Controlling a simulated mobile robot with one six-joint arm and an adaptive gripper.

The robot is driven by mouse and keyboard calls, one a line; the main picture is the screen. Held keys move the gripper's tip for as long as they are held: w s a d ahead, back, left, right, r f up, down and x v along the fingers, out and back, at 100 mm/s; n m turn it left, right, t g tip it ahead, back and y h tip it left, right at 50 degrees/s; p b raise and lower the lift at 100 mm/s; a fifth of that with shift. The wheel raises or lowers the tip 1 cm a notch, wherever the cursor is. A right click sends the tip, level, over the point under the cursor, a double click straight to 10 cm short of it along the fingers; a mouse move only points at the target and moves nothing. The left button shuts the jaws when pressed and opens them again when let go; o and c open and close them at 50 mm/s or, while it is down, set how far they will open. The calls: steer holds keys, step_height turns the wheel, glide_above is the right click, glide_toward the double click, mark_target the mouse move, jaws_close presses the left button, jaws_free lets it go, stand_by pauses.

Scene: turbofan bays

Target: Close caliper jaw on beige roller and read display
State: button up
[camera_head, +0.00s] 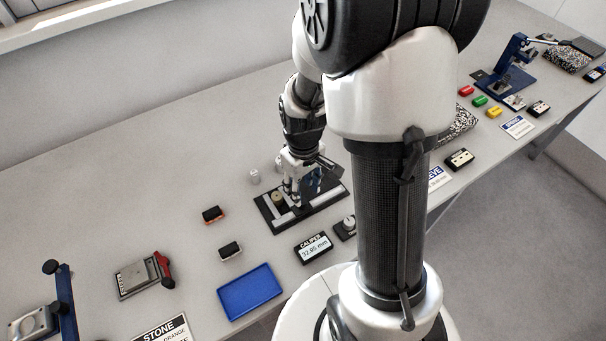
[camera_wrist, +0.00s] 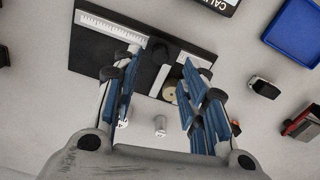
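The caliper (camera_head: 325,203) is a dark base plate with pale scale bars on the table; its plate also shows in the wrist view (camera_wrist: 86,45). The beige roller (camera_head: 278,199) sits on the plate; in the wrist view the roller (camera_wrist: 170,90) is partly hidden by the right finger. The caliper display (camera_head: 314,249) reads 32.95 mm; only its edge shows in the wrist view. My gripper (camera_wrist: 160,62) is over the plate with its blue-padded fingers apart. A black knob-like part (camera_wrist: 165,50) lies between the fingertips; no contact can be made out. The jaw's contact with the roller is unclear.
Small pale cylinders (camera_head: 255,177) stand behind the caliper. A blue tray (camera_head: 250,291) and two small blocks, one black-orange (camera_head: 212,215) and one black-white (camera_head: 230,250), are to its left. A small device with a round knob (camera_head: 348,224) is close in front. The table's back left is clear.

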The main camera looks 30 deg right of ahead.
step_height(320, 180, up, 6)
stand_by(0.5)
steer(key=shift+r, duration=0.1)
steer(key=s+a+r+m+t, duration=0.1)
steer(key=s+a+r+t, duration=0.1)
steer(key=s+a+r, duration=0.2)
steer(key=s+a+r+m+t, duration=0.1)
steer(key=s+a+r+t, duration=0.1)
steer(key=s+r, duration=0.7)
step_height(320, 180, up, 3)
steer(key=shift+s+a+t, duration=0.25)
steer(key=shift+a+t, duration=0.05)
steer(key=shift+a, duration=0.55)
steer(key=shift+c, duration=0.5)
